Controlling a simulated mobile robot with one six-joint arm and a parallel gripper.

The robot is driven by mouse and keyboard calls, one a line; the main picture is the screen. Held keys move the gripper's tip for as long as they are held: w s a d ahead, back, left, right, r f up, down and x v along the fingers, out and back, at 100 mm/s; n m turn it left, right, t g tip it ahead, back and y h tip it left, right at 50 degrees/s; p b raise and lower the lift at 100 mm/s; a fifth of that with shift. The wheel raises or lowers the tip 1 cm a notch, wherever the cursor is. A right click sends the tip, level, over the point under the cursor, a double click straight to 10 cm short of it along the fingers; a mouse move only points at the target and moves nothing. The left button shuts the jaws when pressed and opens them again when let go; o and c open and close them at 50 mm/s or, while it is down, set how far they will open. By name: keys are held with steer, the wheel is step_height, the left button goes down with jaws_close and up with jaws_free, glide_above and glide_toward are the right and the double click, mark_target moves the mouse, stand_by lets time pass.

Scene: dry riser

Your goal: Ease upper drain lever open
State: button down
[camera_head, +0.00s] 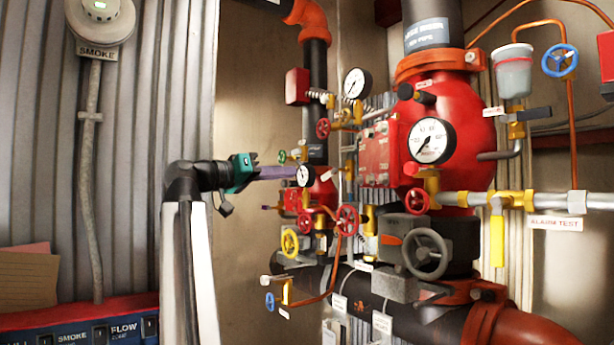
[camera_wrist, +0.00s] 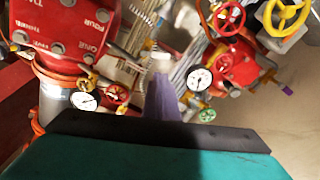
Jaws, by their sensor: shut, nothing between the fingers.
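My gripper (camera_head: 290,172) reaches in from the left in the camera_head view, with a teal body and purple fingers. The fingers are shut, and their tips appear beside a small white gauge (camera_head: 305,176); I cannot tell whether they touch anything. In the wrist view the purple fingers (camera_wrist: 165,100) show blurred beyond the teal body. A small purple-tipped piece (camera_head: 269,208) sticks out left below my gripper; a purple tip also shows at the right of the wrist view (camera_wrist: 287,90). No label identifies the upper drain lever, so I cannot tell which part it is.
A large red valve body (camera_head: 465,125) stands right of my gripper. Crowded around are red handwheels (camera_head: 347,220), a yellow handwheel (camera_head: 290,243), a grey handwheel (camera_head: 425,254), gauges (camera_head: 431,140) and copper pipes. The tan wall (camera_head: 245,110) leaves free room at the left.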

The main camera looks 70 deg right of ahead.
steer(key=shift+w+d+r+n+h+b, duration=0.1)
steer(key=shift+d+r+n+h+b, duration=0.2)
steer(key=shift+h, duration=0.25)
steer(key=shift+d+r+n+h+b, duration=0.1)
steer(key=shift+n+h+b, duration=0.15)
steer(key=shift+h+b, duration=0.25)
steer(key=shift+w+d+r+n+h+b, duration=0.15)
steer(key=shift+d+n+h+b, duration=0.1)
steer(key=shift+h, duration=0.4)
steer(key=shift+s, duration=0.1)
step_height(320, 180, up, 3)
steer(key=p, duration=0.4)
glide_above(327, 176)
steer(key=w, duration=0.4)
steer(key=shift+s+a+f+p, duration=0.15)
steer(key=shift+s+a+f, duration=0.1)
steer(key=shift+f, duration=0.35)
steer(key=shift+s+a+f+p, duration=0.15)
steer(key=shift+s+a+f, duration=0.05)
steer(key=shift+f, duration=0.4)
steer(key=shift+s+a+f+p, duration=0.15)
steer(key=shift+s+a+f, duration=0.1)
steer(key=shift+f, duration=0.35)
steer(key=shift+w, duration=0.1)
steer(key=shift+f, duration=0.1)
